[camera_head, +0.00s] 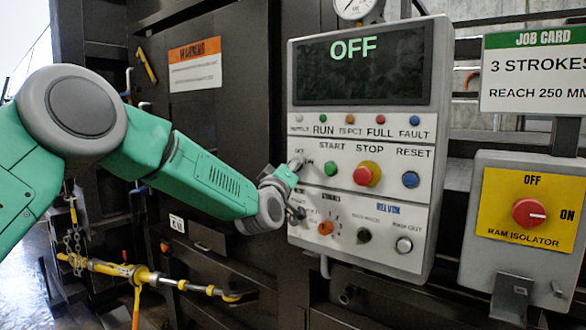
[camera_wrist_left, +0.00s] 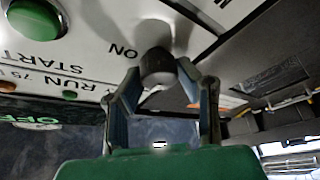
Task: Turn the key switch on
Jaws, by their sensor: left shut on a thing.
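The key switch (camera_head: 297,161) is at the left edge of the grey control panel (camera_head: 437,150), left of the green START button (camera_head: 331,169). In the left wrist view it is a dark grey knob (camera_wrist_left: 157,64) beside the printed word ON. My left gripper (camera_head: 289,168) reaches in from the left and is shut on this knob, with one finger on each side (camera_wrist_left: 160,78). The gripper partly hides the switch and its labels in the head view. The panel display (camera_head: 362,65) reads OFF in green. My right gripper is in neither view.
A red STOP button (camera_head: 367,174) and blue RESET button (camera_head: 410,179) are right of START. Small selector knobs sit below. A ram isolator box (camera_head: 480,250) with a red knob pointing to ON stands at right. A yellow bar (camera_head: 125,270) is below my arm.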

